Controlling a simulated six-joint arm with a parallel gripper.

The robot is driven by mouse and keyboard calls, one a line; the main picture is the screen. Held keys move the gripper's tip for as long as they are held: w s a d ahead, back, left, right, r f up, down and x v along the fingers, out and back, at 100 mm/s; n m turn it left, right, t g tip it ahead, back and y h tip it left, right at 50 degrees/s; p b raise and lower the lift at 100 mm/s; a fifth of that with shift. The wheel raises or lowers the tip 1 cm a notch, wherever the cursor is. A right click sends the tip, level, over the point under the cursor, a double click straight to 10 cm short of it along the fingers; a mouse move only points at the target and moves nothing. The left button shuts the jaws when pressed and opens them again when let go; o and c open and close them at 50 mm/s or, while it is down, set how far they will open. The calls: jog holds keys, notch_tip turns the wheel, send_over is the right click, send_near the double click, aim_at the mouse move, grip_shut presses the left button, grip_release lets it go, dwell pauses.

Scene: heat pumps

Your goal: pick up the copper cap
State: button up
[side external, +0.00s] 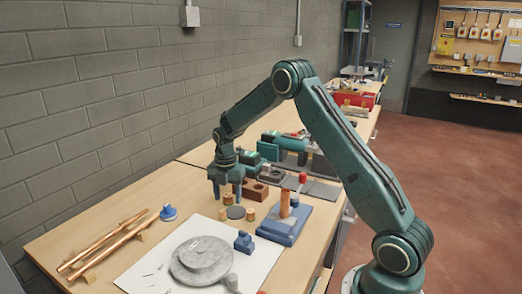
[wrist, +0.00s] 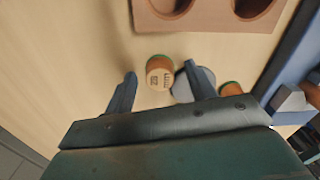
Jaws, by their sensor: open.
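My gripper (side external: 227,196) is open above the table, with its fingers pointing down. In the wrist view a small copper-coloured cap (wrist: 159,72) with a pale, printed top lies between the open fingers (wrist: 160,80), apart from both. A grey disc (wrist: 181,86) is beside it, partly hidden by the right finger. A second copper-coloured piece (wrist: 231,88) with a green edge is right of that finger. In the side view small copper-coloured pieces stand at the left (side external: 222,214) and right (side external: 250,214) of a dark disc (side external: 235,212). I cannot tell which is the named cap.
A brown block with round holes (wrist: 205,12) stands close by. A blue fixture (side external: 282,230) holds an upright copper-coloured cylinder (side external: 284,204). A round grey housing (side external: 200,262) lies on a white sheet. Copper pipes (side external: 105,240) rest at left. The wall (side external: 90,110) borders the table.

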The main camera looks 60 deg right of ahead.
aim_at(228, 195)
jog(key=c, duration=1)
jog(key=shift+r, duration=0.15)
notch_tip(228, 195, up, 20)
dwell(0.3)
jog(key=shift+s, duration=0.1)
dwell(0.5)
